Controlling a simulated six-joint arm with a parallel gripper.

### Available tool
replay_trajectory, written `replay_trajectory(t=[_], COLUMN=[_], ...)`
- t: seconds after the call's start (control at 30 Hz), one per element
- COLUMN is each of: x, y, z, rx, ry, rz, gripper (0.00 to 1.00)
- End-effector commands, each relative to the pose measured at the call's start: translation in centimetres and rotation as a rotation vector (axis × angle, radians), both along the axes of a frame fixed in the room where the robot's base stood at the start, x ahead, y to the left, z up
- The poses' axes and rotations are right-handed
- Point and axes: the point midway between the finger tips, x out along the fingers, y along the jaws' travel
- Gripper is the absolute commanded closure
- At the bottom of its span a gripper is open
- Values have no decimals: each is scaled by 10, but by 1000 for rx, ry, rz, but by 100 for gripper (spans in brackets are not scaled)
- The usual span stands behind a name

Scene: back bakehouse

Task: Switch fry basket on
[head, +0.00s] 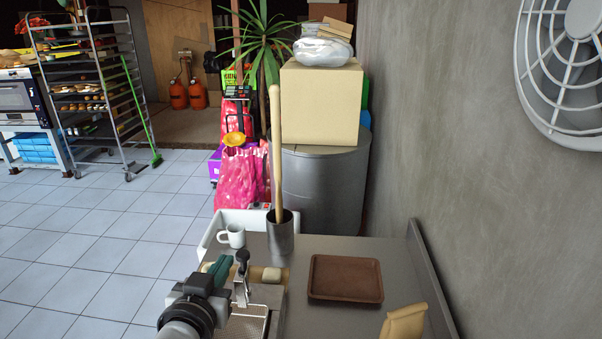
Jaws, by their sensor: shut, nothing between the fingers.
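The fry basket (246,328) is a wire-mesh tray at the bottom of the head view, partly cut off by the frame edge. An upright metal bracket with a dark, rounded top (242,257) stands at its far end. I cannot make out a switch or its setting. My gripper (217,268), dark with teal fingers, is just left of the bracket. It is shut and empty. I cannot tell whether it touches the bracket. My arm hides what lies left of the basket.
A brown tray (345,278) lies on the counter to the right, with a tan object (404,323) nearer. A metal pot (280,232) holding a long wooden pin (277,150) stands behind the basket, beside a white mug (232,236). A wall (440,150) bounds the right side.

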Motion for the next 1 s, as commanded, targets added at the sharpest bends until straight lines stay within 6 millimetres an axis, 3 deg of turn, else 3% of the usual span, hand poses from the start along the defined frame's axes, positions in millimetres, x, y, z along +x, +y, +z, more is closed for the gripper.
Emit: replay_trajectory(t=[0.33, 0.8, 1.0], x=[7, 101, 98], y=[-1, -1, 2], z=[-2, -26, -57], rx=[1, 2, 0], ry=[1, 0, 2], rz=[-3, -5, -1], gripper=[100, 100, 100])
